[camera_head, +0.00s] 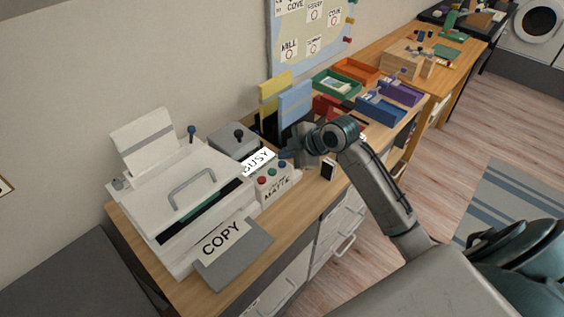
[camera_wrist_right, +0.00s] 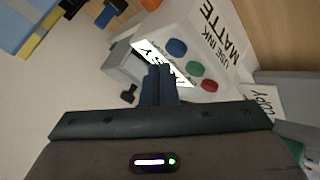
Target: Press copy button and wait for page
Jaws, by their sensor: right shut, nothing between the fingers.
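The white copier (camera_head: 180,190) stands on the wooden desk at left in the head view. A white sheet marked COPY (camera_head: 222,239) lies on its grey front tray (camera_head: 240,262). Beside it is a panel (camera_wrist_right: 222,25) labelled USE INK MATTE, with a red button (camera_wrist_right: 209,85), a green button (camera_wrist_right: 194,69) and a blue button (camera_wrist_right: 176,47). A lit sign (camera_head: 258,161) reads BUSY. My right gripper (camera_head: 284,155) is shut and empty, close to the panel's far end; its fingers (camera_wrist_right: 158,72) partly cover the sign in the wrist view. I cannot tell whether they touch anything.
A grey box with a black knob (camera_head: 237,139) stands behind the panel. Yellow and blue folders (camera_head: 295,102) stand behind my gripper. Green (camera_head: 335,84), orange (camera_head: 358,71) and other coloured trays lie further along the desk. A small dark-faced block (camera_head: 328,169) sits near the front edge.

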